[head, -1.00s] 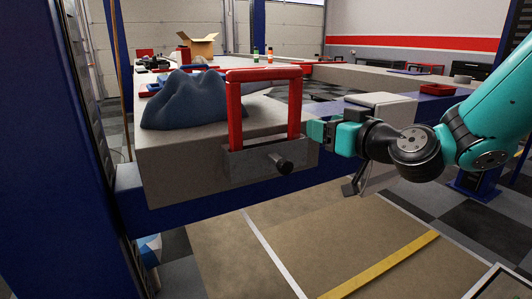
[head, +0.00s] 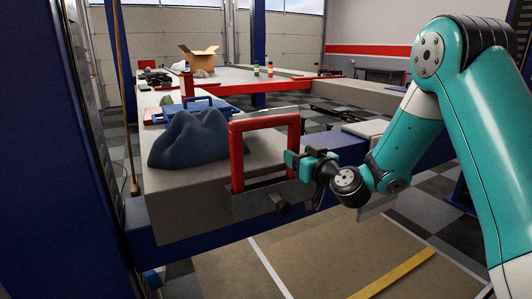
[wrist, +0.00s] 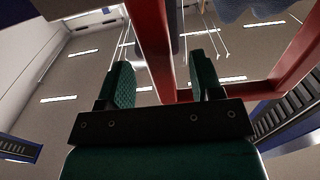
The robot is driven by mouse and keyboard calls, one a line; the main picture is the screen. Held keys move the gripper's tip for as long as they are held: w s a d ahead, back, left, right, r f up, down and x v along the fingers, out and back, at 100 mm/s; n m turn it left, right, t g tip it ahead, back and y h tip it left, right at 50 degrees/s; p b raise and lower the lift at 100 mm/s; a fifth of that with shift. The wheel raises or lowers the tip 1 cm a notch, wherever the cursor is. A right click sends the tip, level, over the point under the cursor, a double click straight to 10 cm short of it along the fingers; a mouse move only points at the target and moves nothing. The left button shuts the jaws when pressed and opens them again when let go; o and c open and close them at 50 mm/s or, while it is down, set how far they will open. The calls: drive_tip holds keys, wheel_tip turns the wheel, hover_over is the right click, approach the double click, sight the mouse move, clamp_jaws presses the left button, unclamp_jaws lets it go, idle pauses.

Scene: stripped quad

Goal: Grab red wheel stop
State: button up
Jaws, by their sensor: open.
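The red wheel stop (head: 264,122) is an upright, square red frame on a dark metal bracket (head: 250,203) at the end of a grey platform. My gripper (head: 292,158) is at the frame's right upright, coming from the right, a little below its top corner. In the wrist view my gripper (wrist: 162,64) is open, and a red bar of the wheel stop (wrist: 150,35) shows between its two green fingers. I cannot tell whether either finger touches the bar.
A crumpled blue-grey cloth (head: 190,138) lies on the platform just left of the frame. A black knob (head: 282,206) sticks out of the bracket below my gripper. A blue case (head: 188,108) and a cardboard box (head: 199,60) stand farther back.

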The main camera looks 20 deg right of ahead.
sight(290, 146)
drive_tip(key=shift+w+a+r+p, duration=0.1)
drive_tip(key=shift+w+r+p, duration=0.15)
drive_tip(key=shift+w+p, duration=0.35)
drive_tip(key=w+p, duration=0.3)
drive_tip(key=shift+w+a+r, duration=0.1)
drive_tip(key=shift+a+r, duration=0.1)
drive_tip(key=shift+a, duration=0.15)
drive_tip(key=shift+w+f, duration=0.2)
drive_tip(key=shift+w, duration=0.25)
clamp_jaws()
